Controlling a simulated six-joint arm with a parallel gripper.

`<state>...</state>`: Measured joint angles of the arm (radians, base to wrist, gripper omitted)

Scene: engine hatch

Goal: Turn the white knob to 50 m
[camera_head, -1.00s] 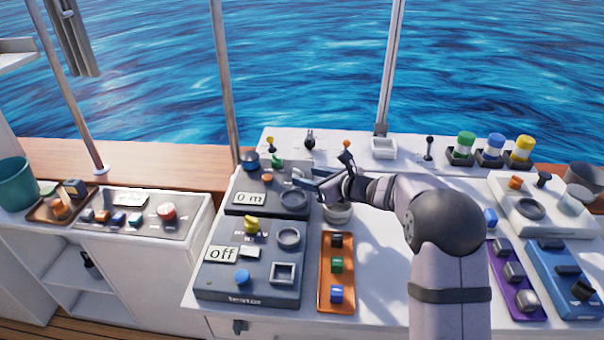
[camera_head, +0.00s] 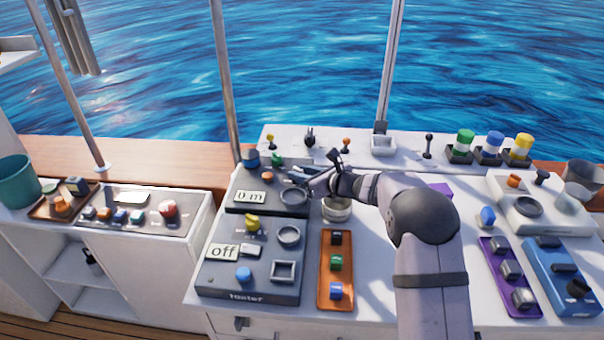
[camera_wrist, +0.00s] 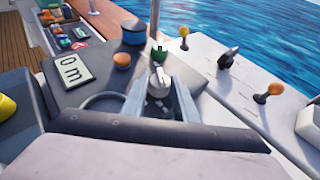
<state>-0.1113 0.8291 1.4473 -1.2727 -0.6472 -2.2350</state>
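The white knob (camera_wrist: 159,82) stands on the dark grey panel in the wrist view, with a pale pointer on top. My gripper (camera_wrist: 160,97) is open, one finger on each side of the knob's near part; I cannot tell whether they touch it. In the head view my gripper (camera_head: 302,178) is low over the right side of the upper grey panel (camera_head: 236,182) and the knob cannot be made out. The panel's display (camera_head: 249,198) reads "0 m"; it also shows sideways in the wrist view (camera_wrist: 71,72).
Close to the knob are a green knob (camera_wrist: 158,52), an orange knob (camera_wrist: 122,60) and a blue knob (camera_wrist: 134,32). A dark ring (camera_wrist: 103,103) lies beside the left finger. An orange-topped lever (camera_wrist: 268,94) stands to the right on the white console.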

